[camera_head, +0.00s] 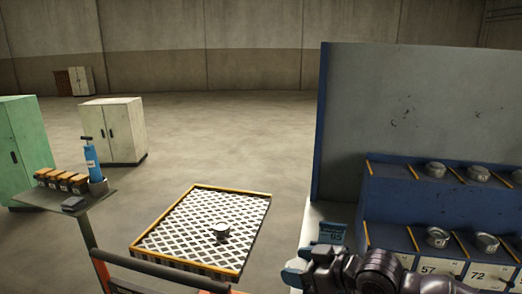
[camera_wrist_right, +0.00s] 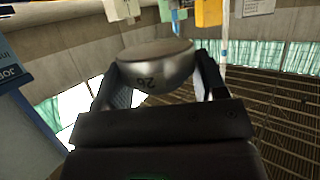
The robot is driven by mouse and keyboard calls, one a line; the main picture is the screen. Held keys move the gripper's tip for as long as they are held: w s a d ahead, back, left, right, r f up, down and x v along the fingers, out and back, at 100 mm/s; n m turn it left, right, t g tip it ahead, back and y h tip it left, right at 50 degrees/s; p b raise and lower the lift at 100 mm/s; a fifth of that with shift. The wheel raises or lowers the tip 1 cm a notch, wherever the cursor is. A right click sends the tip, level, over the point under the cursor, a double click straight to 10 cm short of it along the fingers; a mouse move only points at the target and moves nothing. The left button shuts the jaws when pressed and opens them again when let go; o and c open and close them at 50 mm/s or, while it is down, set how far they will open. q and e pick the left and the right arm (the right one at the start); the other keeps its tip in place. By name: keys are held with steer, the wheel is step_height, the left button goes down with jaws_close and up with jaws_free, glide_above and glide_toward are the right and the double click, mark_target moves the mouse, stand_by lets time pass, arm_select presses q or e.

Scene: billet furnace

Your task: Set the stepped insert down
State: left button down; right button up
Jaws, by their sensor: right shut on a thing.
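The stepped insert (camera_wrist_right: 155,62) shows in the right wrist view as a round grey metal piece with a dark number on its side. My right gripper (camera_wrist_right: 160,88) is shut on it, one finger on each side. My left gripper is out of view.
The blue rack (camera_head: 341,120) at right has stepped shelves with several metal inserts (camera_head: 437,237) and number labels. A side shelf (camera_head: 93,204) at left carries a blue bottle (camera_head: 91,160) and small orange boxes. Cabinets (camera_head: 115,130) stand behind; open floor lies beyond the grating.

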steer(key=d+m+t+h, duration=0.1)
steer(key=w+d+m+t+h, duration=0.1)
steer(key=m, duration=0.1)
steer(key=shift+r+t, duration=0.35)
steer(key=shift+t, duration=0.05)
steer(key=s+d+m+t+h, duration=0.1)
steer(key=d+m+t+h, duration=0.2)
steer(key=d+m+h, duration=0.35)
steer(key=s+d+f+m+h, duration=0.1)
steer(key=s+d+f+h, duration=0.1)
steer(key=s+d+f, duration=0.2)
steer(key=shift+s+f, duration=0.35)
steer(key=shift+s, duration=0.25)
steer(key=shift+s, duration=0.1)
